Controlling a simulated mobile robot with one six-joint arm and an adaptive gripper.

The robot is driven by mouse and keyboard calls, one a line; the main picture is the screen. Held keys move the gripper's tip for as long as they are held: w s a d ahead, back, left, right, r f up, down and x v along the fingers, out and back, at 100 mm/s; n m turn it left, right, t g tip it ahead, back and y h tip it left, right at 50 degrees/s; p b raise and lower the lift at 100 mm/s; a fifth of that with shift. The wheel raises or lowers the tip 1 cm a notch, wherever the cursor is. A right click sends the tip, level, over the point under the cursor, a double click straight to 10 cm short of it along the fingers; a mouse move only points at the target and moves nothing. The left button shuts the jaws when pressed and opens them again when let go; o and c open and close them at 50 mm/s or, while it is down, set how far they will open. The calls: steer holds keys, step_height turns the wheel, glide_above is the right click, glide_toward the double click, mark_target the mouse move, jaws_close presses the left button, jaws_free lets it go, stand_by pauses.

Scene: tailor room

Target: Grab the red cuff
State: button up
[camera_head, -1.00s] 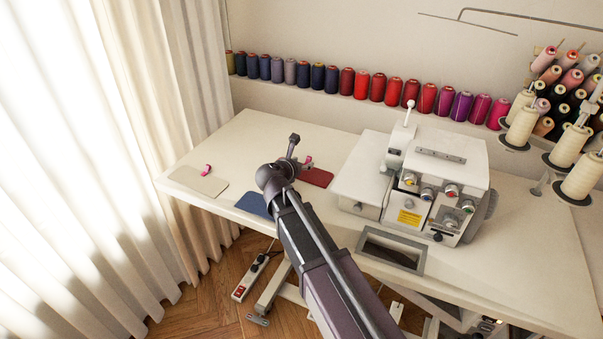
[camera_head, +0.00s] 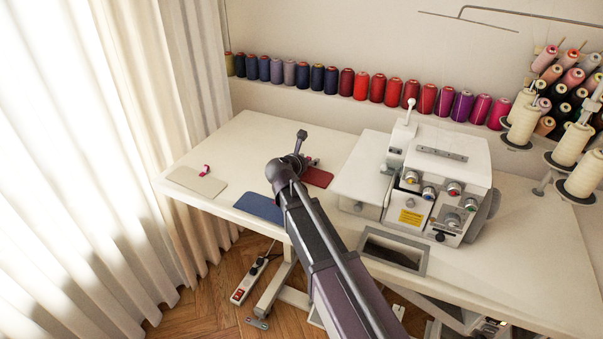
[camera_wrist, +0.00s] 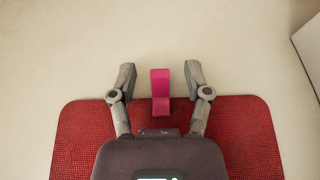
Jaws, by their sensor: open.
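The red cuff (camera_wrist: 250,139) lies flat on the table and fills the lower part of the wrist view. In the head view the red cuff (camera_head: 319,178) shows just right of my arm's end. A pink clip (camera_wrist: 160,84) sits at the cuff's far edge. My gripper (camera_wrist: 160,76) is open, with one finger on each side of the pink clip and a gap on both sides. The gripper body hides the middle of the cuff. In the head view my arm hides most of the clip.
A blue cuff (camera_head: 258,207) lies near the table's front edge, and a beige cuff (camera_head: 197,182) with a pink clip (camera_head: 206,169) lies at the left. A white sewing machine (camera_head: 440,180) stands to the right. Several thread spools line the back. The table (camera_head: 240,140) is clear behind the cuffs.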

stand_by(0.5)
jaws_close()
steer(key=shift+r, duration=0.15)
step_height(320, 180, up, 10)
steer(key=p, duration=1)
stand_by(0.8)
